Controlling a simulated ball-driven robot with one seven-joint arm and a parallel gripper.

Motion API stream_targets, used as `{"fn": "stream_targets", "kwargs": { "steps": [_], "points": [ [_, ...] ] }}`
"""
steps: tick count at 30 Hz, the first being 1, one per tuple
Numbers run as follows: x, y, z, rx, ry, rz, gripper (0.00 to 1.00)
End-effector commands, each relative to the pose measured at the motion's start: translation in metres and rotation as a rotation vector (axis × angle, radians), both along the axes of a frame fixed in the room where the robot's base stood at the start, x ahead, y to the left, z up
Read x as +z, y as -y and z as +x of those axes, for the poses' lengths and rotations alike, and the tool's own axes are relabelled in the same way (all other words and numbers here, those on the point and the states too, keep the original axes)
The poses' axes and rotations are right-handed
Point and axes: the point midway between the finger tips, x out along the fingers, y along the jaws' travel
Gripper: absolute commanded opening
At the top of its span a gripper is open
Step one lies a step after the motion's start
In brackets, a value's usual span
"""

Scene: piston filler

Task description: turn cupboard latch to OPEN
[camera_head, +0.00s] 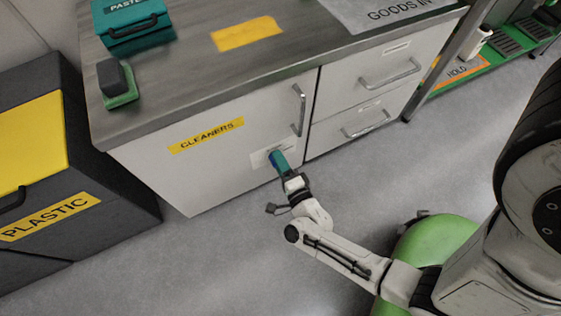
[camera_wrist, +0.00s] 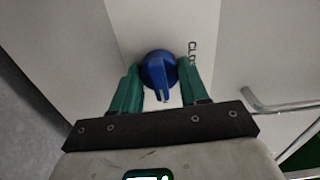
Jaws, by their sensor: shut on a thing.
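The cupboard door (camera_head: 220,160) with the yellow CLEANERS label is closed in the head view. Its latch is a round blue knob (camera_wrist: 159,72) with a raised grip bar, on a pale plate (camera_wrist: 208,30). Part of a word starting "CLO" shows on the plate to the right of the knob. The grip bar points down towards my gripper in the wrist view. My gripper (camera_wrist: 160,78) has green fingers, one on each side of the knob, and is shut on it. In the head view my gripper (camera_head: 278,160) covers most of the latch.
A vertical door handle (camera_head: 299,110) is right of the latch. Drawers with bar handles (camera_head: 390,74) are further right. A dark PLASTIC bin (camera_head: 90,240) stands left of the counter.

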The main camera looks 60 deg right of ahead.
Motion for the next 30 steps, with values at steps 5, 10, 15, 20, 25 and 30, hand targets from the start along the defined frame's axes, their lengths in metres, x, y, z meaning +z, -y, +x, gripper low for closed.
{"fn": "stream_targets", "kwargs": {
  "steps": [5,10,15,20,25,30],
  "points": [
    [-0.0018,0.0001,-0.0009,0.000,0.021,0.038,0.00],
    [-0.0015,0.0002,-0.0009,0.000,0.029,0.050,0.00],
    [-0.0015,0.0002,-0.0009,0.000,0.031,0.053,0.00],
    [-0.0016,0.0003,-0.0009,-0.001,0.031,0.053,0.00],
    [-0.0013,0.0002,-0.0007,0.000,0.031,0.051,0.59],
    [-0.0007,0.0002,-0.0004,0.000,0.031,0.050,0.70]
  ]
}}
